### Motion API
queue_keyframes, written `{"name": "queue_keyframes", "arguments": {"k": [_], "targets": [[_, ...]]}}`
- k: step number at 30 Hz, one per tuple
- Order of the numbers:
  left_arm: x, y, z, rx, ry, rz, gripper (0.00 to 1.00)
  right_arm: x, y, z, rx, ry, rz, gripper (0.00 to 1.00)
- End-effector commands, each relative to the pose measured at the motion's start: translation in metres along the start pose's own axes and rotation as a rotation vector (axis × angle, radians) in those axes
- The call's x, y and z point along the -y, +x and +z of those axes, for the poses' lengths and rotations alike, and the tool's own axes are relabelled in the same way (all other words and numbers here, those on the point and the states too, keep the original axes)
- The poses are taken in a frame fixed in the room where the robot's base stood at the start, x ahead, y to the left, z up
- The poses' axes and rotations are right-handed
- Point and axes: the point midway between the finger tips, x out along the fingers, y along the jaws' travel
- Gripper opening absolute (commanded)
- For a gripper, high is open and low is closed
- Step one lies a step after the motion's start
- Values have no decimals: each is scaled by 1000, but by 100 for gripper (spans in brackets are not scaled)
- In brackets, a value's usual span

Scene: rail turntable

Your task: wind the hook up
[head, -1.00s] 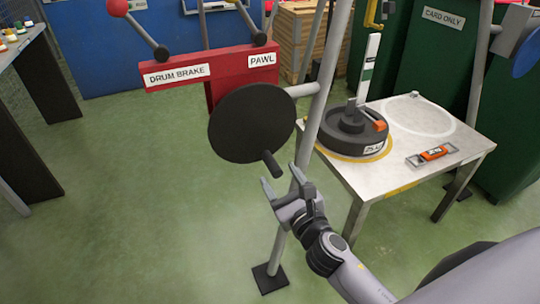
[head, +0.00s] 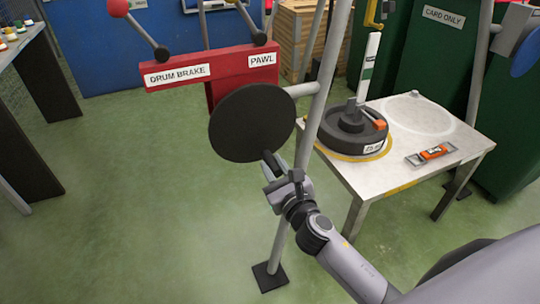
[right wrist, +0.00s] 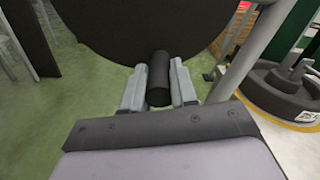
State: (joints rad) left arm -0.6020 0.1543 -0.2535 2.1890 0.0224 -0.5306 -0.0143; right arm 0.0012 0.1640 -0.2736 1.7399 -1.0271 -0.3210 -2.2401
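The black crank disc (head: 252,123) stands on the red winch frame, with a short black crank handle (head: 272,162) sticking out from its lower right. My right gripper (head: 284,178) is at this handle. In the right wrist view its two grey fingers (right wrist: 159,88) lie close along both sides of the crank handle (right wrist: 158,78) and appear shut on it. A yellow hook (head: 372,14) shows at the top edge, partly cut off, above a dark round weight (head: 350,134) on the metal table. My left gripper is not in view.
A grey post (head: 313,110) stands right beside the disc. The metal table (head: 405,174) carries an orange level-like tool (head: 433,153). Green floor is open at left.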

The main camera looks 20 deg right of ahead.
Motion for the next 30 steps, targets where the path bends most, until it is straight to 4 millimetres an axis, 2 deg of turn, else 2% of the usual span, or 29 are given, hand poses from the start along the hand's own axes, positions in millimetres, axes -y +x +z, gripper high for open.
{"name": "queue_keyframes", "arguments": {"k": [5, 16, 30], "targets": [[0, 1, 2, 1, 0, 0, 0, -4, 0, 0, 0, 40, 1, 0], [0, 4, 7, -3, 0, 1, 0, -29, -1, 4, 2, 299, 6, 0], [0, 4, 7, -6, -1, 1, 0, -35, -1, 7, 2, 356, 10, 0]]}}
